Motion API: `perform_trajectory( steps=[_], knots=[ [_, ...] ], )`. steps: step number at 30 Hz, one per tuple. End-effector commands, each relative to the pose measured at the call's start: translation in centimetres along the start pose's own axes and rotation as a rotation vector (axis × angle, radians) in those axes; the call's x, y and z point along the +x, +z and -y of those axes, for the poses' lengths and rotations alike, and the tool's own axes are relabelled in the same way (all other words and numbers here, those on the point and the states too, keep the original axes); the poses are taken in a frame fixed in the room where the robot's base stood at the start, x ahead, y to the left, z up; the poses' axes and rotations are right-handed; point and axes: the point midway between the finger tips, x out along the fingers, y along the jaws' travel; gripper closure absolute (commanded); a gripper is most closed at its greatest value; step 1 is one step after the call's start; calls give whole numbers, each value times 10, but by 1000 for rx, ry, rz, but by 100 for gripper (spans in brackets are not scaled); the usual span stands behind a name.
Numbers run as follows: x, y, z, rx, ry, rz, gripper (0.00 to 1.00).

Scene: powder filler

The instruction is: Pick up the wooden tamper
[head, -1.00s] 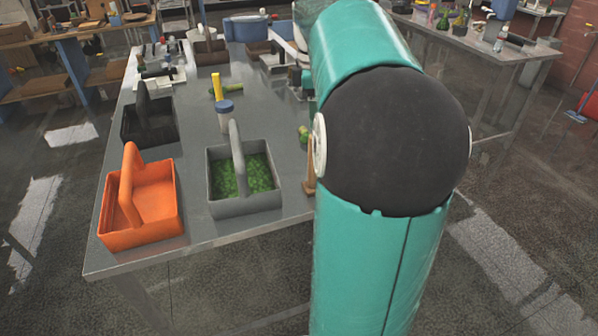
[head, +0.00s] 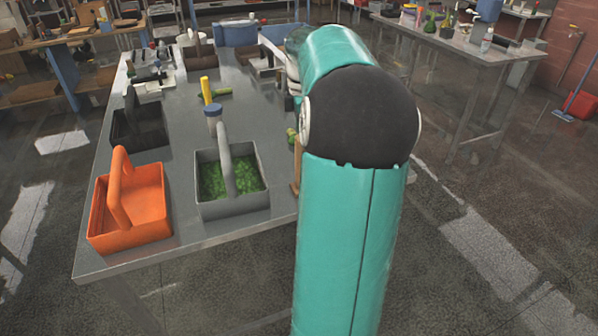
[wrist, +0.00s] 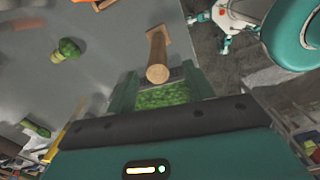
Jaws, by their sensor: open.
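The wooden tamper (wrist: 157,54) shows in the wrist view with its round end toward the camera and its wider block end farther off on the grey table. In the head view only a thin strip of the tamper (head: 297,168) shows beside my arm, which hides the rest. My gripper (wrist: 161,76) is open and empty, with its two green fingers apart. The tamper's round end appears in line with the gap near the fingertips. I cannot tell how far it is from them.
A grey basket of green material (head: 205,211) stands left of the tamper. Green-topped items (wrist: 70,47) lie on the table (head: 185,238). The table edge is close by.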

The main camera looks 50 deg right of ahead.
Motion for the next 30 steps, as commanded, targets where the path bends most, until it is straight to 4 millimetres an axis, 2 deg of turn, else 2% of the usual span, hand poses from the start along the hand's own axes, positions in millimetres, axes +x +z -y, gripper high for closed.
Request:
perform_trajectory(
  steps=[3, 8, 16, 19, 25, 26, 30],
  knots=[
    [16, -1, 0, -1, -1, 0, 48],
    [27, -2, 0, -2, 0, 0, 48],
    [65, -6, -3, -4, -1, 0, 48],
    [72, -6, -3, -4, 0, 0, 48],
    [73, -6, -3, -4, 1, 1, 48],
    [73, -6, -3, -4, 1, 1, 50],
    [73, -6, -3, -4, 1, 1, 77]
  ],
)
